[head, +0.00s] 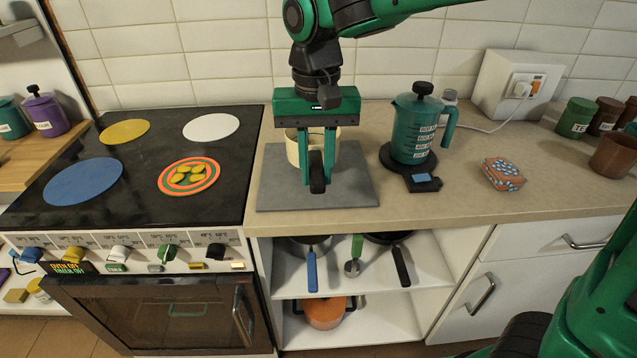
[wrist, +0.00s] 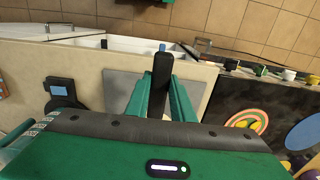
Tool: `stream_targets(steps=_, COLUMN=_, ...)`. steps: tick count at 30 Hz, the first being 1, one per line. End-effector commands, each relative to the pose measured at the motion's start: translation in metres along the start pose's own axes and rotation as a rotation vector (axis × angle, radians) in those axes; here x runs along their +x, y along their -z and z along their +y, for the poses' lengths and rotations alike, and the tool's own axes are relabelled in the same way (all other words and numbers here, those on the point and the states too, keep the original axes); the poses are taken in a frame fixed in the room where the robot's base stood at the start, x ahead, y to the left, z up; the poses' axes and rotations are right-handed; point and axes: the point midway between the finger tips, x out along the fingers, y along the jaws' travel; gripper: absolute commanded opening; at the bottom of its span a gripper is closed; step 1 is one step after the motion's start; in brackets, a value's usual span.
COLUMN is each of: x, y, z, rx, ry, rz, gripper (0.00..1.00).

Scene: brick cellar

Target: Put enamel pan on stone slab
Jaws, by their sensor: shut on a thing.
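The cream enamel pan (head: 293,150) is upright over the back part of the grey stone slab (head: 350,192), its dark handle pointing toward me. My gripper (head: 318,178) reaches down in front of the pan and is shut on its handle. I cannot tell whether the pan's base touches the slab. In the wrist view the dark handle (wrist: 161,75) lies between the green fingers of my gripper (wrist: 163,100), over the slab (wrist: 120,88). The pan's body is hidden there behind the gripper housing.
A black stove (head: 130,195) with coloured discs adjoins the slab's left. To its right stand a green press jug (head: 412,130) on a dark scale (head: 424,184) and a patterned block (head: 502,174). Pans with handles sit on the shelf (head: 440,272) below. The counter front is clear.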

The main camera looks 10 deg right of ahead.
Motion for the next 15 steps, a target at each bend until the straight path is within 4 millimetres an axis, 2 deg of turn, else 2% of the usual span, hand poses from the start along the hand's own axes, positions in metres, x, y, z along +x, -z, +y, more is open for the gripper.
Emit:
stream_targets(steps=6, x=0.009, y=0.008, z=0.004, rx=-0.003, ry=0.0, rz=0.0, gripper=0.0)
stream_targets(steps=15, x=0.044, y=0.007, z=0.003, rx=-0.004, ry=0.0, rz=0.0, gripper=0.0)
